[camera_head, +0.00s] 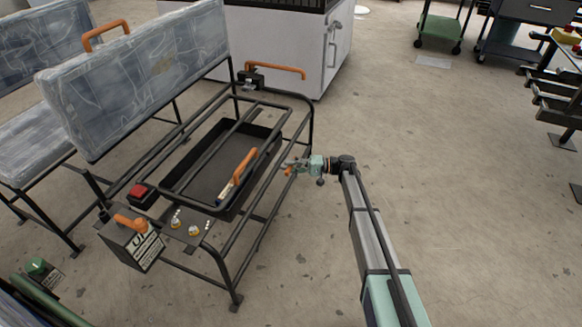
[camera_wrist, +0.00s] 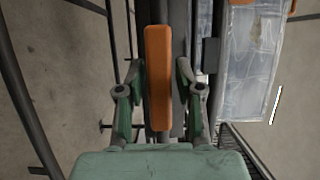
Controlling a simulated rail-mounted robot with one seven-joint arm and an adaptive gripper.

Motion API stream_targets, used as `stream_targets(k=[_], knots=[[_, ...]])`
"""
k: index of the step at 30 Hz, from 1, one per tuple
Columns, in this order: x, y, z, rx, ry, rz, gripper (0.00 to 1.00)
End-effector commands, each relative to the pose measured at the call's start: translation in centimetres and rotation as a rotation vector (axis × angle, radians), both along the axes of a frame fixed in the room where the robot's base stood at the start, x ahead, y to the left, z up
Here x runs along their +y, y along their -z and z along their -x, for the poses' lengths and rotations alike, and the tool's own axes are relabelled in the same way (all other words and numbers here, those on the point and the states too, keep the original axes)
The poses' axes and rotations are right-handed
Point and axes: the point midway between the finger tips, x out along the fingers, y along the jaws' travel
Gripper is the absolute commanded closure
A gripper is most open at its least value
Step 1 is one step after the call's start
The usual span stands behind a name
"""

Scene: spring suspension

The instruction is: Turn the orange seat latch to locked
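Several orange handles show in the head view, and I cannot tell for sure which is the seat latch. My gripper (camera_head: 290,164) is at the right side of the frame, pointing left. In the wrist view, my gripper (camera_wrist: 160,66) is open, its fingers on either side of an orange bar (camera_wrist: 158,90). Gaps show between bar and fingers; how far ahead the bar is cannot be told.
A grey seat backrest (camera_head: 140,75) stands behind the frame. A labelled box (camera_head: 132,243) with an orange lever (camera_head: 131,222) is at the near left, by a red block (camera_head: 143,195). A white cabinet (camera_head: 280,45) stands behind.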

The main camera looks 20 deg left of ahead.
Motion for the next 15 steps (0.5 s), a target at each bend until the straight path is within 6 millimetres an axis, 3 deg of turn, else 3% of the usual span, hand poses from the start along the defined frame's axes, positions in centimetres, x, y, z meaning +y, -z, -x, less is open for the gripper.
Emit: stream_targets(k=[1,2,15], knots=[[-0.02,0.01,-0.01,0.000,0.000,0.000,0.93],[-0.02,0.01,-0.01,0.000,0.000,0.000,1.00],[-0.01,-0.08,0.02,-0.040,0.000,0.002,1.00]])
